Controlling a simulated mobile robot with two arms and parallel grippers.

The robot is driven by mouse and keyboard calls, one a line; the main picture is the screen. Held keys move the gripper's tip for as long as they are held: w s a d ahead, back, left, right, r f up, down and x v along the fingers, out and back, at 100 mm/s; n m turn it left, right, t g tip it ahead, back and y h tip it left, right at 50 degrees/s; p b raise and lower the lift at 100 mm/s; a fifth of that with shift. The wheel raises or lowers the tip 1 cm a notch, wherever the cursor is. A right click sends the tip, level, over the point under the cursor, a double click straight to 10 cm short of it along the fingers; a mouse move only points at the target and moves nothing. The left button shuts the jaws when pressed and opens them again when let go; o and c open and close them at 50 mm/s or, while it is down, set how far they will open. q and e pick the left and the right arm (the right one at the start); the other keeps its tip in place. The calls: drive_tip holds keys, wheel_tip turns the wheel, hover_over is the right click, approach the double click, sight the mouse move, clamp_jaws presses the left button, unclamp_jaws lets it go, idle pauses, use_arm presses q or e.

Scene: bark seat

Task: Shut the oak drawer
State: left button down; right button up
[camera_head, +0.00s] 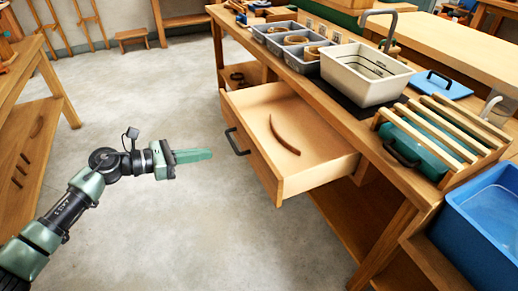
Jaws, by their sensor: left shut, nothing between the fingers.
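The oak drawer (268,150) is pulled out from under the wooden workbench (345,125), on its left side. It has a black handle (237,142) on its front, and a curved brown strip (284,136) lies inside. My left gripper (208,155) is shut and empty. It points right and appears a little left of the handle, with a gap in the picture. How its height compares with the handle is hard to tell. My right gripper is not in view.
On the bench stand a white basin (366,73), grey trays (297,47) and a slatted rack (440,134). A blue tub (490,205) is at the lower right. Another wooden bench (35,115) stands at the left. The concrete floor between is clear.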

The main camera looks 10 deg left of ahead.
use_arm(q)
drive_tip(key=m, duration=0.1)
approach(257, 150)
drive_tip(key=shift+g, duration=0.4)
drive_tip(key=x, duration=0.5)
drive_tip(key=shift+w+r, duration=0.1)
drive_tip(key=shift+w, duration=0.2)
drive_tip(key=shift+w+d, duration=0.4)
drive_tip(key=shift+d, duration=0.15)
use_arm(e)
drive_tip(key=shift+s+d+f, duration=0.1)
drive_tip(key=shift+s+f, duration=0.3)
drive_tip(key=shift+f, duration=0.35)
use_arm(q)
drive_tip(key=shift+d, duration=0.1)
